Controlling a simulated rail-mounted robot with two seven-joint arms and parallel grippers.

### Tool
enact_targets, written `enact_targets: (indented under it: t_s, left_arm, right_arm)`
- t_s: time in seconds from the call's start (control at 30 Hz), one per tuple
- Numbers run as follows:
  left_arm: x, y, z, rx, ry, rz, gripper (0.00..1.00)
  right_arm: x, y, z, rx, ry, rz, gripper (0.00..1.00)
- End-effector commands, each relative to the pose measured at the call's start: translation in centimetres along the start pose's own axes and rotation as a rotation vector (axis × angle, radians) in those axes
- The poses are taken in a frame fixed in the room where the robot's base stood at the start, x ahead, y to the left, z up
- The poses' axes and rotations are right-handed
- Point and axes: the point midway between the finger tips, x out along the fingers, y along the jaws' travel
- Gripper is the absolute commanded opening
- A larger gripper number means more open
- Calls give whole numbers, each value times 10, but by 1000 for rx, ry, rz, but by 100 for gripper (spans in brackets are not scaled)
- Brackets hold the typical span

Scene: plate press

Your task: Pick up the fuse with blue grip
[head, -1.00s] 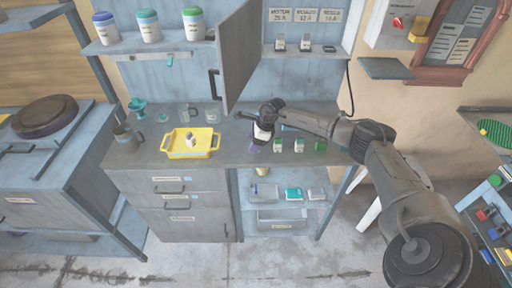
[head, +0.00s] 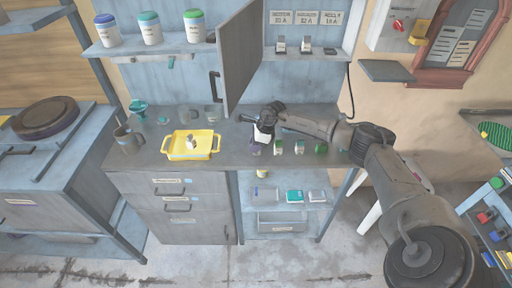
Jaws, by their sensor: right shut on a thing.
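My right gripper (head: 265,125) is over the middle of the workbench, beneath the tall cabinet door. It is shut on a small white-bodied fuse (head: 262,134); the jaws hide its grip, so I cannot tell the grip's colour. A purple-blue piece (head: 255,150) shows just below it, and I cannot tell whether the two touch. Small white and green fuses stand to its right: one here (head: 278,148), another here (head: 299,148), and a greener one here (head: 320,148). My left gripper is not in view.
A yellow tray (head: 175,155) with a small pale item in it stands on the left of the bench. A grey door (head: 240,58) juts out behind my gripper. Labelled fuse holders (head: 305,46) sit on the back shelf. A mug (head: 127,138) stands at far left.

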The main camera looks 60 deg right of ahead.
Motion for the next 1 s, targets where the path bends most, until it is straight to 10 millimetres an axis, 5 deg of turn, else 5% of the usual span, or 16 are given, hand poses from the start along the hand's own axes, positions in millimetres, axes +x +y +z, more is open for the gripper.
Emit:
enact_targets:
  t_s: [0.27,0.47,1.0]
  left_arm:
    - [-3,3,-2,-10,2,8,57]
    - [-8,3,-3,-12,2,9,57]
    - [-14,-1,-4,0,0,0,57]
  right_arm:
    - [-12,0,5,0,-1,-1,8]
    - [-40,-1,17,-1,-2,-3,8]
    - [-114,28,-39,-1,5,-2,8]
